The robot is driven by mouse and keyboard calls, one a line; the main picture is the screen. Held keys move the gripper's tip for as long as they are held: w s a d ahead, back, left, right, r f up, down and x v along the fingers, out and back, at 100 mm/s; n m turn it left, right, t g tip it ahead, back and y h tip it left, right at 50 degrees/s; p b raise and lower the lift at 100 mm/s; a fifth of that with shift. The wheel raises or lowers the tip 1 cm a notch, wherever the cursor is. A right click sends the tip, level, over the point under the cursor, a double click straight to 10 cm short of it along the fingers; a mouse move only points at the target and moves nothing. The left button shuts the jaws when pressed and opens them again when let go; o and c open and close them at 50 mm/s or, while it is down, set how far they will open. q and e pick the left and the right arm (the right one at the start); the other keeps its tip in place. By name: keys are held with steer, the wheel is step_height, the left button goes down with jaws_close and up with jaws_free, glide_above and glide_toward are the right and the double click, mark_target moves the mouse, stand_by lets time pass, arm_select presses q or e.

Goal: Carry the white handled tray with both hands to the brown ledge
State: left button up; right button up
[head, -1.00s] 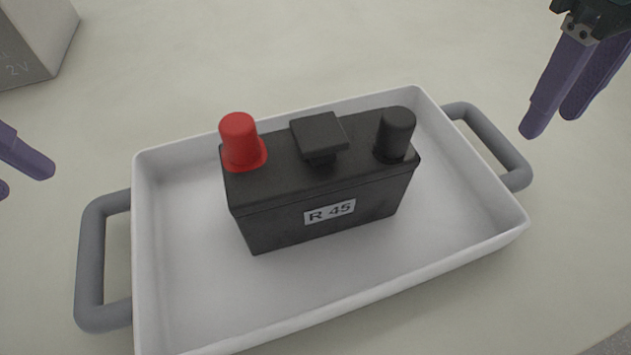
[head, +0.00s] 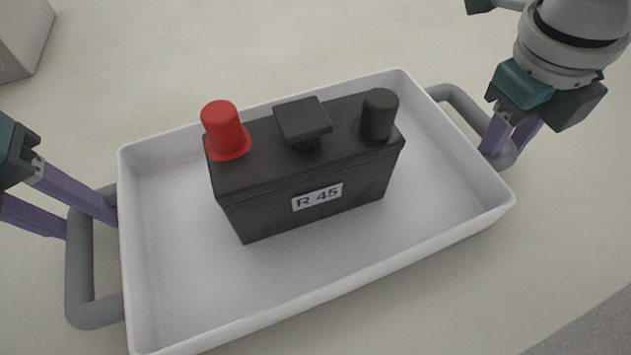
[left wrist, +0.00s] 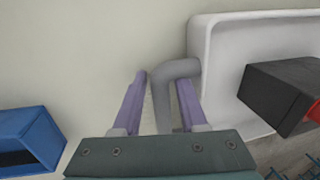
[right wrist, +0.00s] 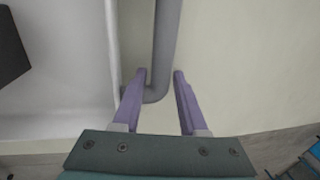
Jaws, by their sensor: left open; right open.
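The white tray (head: 290,300) with grey handles lies on the pale table. A black battery (head: 310,165) labelled R 45 stands in it, with one red and one black terminal. My left gripper (head: 92,228) is open at the left handle (head: 80,275); in the left wrist view its fingers (left wrist: 165,85) stand on both sides of the grey bar (left wrist: 162,100). My right gripper (head: 508,150) is open at the right handle (head: 455,98); in the right wrist view its fingers (right wrist: 160,78) straddle the bar (right wrist: 165,40). The brown ledge is not recognisable in these views.
A grey block (head: 20,40) stands at the far left of the table. A blue block (left wrist: 30,140) shows at the lower left in the left wrist view. The table behind the tray is clear.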

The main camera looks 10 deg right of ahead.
arm_select(q)
jaws_close()
arm_select(e)
jaws_close()
arm_select(q)
steer(key=shift+r, duration=0.1)
arm_select(e)
steer(key=shift+r, duration=0.1)
stand_by(1.0)
